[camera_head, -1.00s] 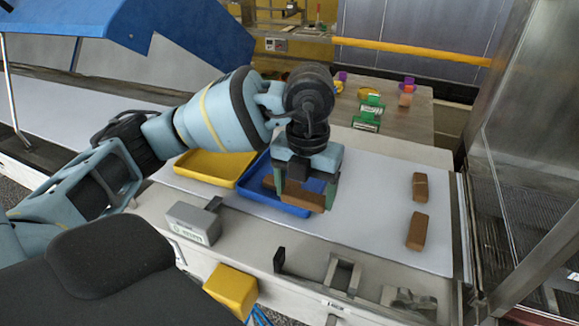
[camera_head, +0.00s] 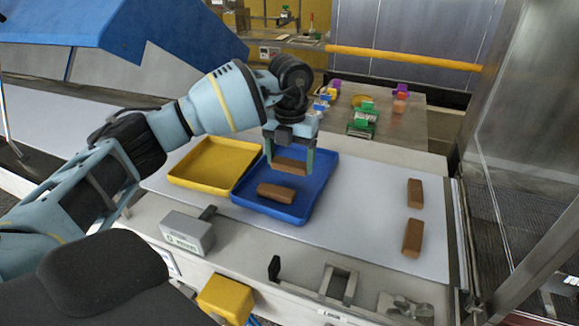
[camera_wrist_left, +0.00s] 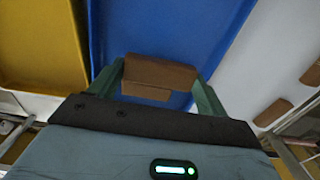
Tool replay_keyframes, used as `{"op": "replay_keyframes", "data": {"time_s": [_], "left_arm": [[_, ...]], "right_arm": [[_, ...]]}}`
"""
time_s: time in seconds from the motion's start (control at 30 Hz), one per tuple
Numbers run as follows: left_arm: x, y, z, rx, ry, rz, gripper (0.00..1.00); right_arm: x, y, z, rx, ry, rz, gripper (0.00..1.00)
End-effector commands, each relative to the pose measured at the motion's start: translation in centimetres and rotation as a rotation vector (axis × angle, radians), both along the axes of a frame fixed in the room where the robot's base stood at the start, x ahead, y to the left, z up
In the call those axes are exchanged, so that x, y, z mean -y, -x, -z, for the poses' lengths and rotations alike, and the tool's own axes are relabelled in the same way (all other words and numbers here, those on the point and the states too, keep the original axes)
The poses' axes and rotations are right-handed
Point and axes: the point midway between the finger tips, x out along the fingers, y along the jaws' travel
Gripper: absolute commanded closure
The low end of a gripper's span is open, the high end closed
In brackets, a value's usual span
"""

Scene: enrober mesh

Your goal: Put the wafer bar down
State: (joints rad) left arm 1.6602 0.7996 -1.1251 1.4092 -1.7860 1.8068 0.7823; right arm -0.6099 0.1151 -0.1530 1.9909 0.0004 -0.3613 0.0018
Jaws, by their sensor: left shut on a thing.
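My left gripper (camera_head: 291,165) is shut on a brown wafer bar (camera_head: 290,167) and holds it over the far part of the blue tray (camera_head: 316,190). The held bar also shows in the left wrist view (camera_wrist_left: 158,76), between the two green fingers. Its height above the tray floor is hard to tell. A second wafer bar (camera_head: 276,193) lies in the near left part of the blue tray. Two more wafer bars, a far one (camera_head: 415,193) and a near one (camera_head: 412,238), lie on the white belt at the right. My right gripper is not in view.
An empty yellow tray (camera_head: 215,163) stands left of the blue tray. The white belt (camera_head: 365,210) is bare between the blue tray and the right bars. A grey box (camera_head: 187,232) sits on the near edge. A metal and glass enclosure (camera_head: 520,150) stands at the right.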

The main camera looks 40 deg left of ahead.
Motion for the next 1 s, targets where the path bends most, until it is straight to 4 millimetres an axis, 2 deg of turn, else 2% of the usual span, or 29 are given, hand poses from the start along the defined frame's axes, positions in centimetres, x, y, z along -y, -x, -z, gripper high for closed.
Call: {"op": "replay_keyframes", "data": {"time_s": [0.4,0.63,1.0], "left_arm": [[-0.9,-1.0,0.1,0.001,0.001,-0.002,0.36],[-1.0,-1.0,3.2,0.0,0.0,0.0,0.36],[-1.0,-1.0,3.8,0.001,0.0,0.0,0.36]], "right_arm": [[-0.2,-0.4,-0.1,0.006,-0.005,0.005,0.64],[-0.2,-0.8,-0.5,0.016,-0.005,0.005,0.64],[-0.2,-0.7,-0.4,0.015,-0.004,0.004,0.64]]}}
